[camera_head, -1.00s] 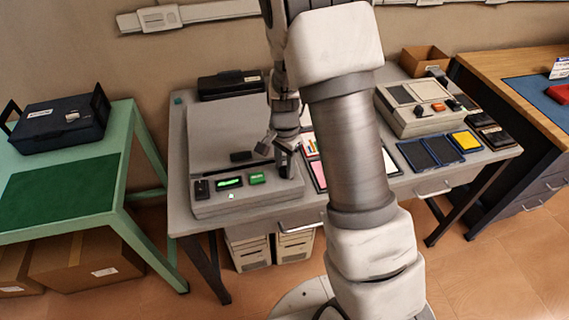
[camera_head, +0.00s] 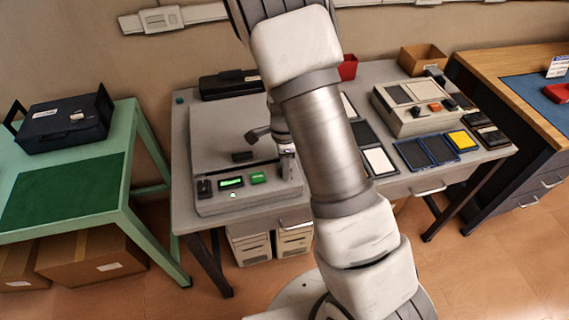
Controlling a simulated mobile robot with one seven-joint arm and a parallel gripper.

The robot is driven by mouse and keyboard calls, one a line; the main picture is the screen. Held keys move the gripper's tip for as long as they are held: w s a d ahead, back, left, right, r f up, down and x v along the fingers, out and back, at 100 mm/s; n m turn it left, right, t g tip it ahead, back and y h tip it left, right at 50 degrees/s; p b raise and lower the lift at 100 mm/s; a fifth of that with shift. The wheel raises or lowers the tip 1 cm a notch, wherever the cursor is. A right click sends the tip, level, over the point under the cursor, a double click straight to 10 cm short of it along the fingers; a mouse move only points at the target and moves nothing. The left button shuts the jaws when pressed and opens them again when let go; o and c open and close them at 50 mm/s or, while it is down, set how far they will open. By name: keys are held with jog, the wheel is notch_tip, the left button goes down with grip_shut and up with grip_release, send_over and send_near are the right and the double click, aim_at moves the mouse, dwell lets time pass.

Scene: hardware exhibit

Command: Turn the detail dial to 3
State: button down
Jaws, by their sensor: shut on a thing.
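The grey flat machine (camera_head: 228,142) on the middle table has a front panel with a green display (camera_head: 231,182), a green button (camera_head: 258,178) and a dark switch (camera_head: 204,188). My gripper (camera_head: 287,158) is at the right end of this panel, pointing down, with its fingers around a small part there. That part is mostly hidden by the fingers, and its marks and setting cannot be read. I cannot make out a label that names it the detail dial.
My arm crosses the middle of the view and hides part of the table. To the right are a grey control box (camera_head: 410,120), dark pads (camera_head: 412,155) and a yellow pad (camera_head: 462,140). A green table (camera_head: 115,150) with a dark case (camera_head: 65,125) stands left.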

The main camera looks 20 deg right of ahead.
dwell(0.4)
jog(key=c, duration=0.5)
grip_release()
notch_tip(320, 180, up, 17)
jog(key=shift+r+p, duration=0.2)
jog(key=shift+p, duration=0.8)
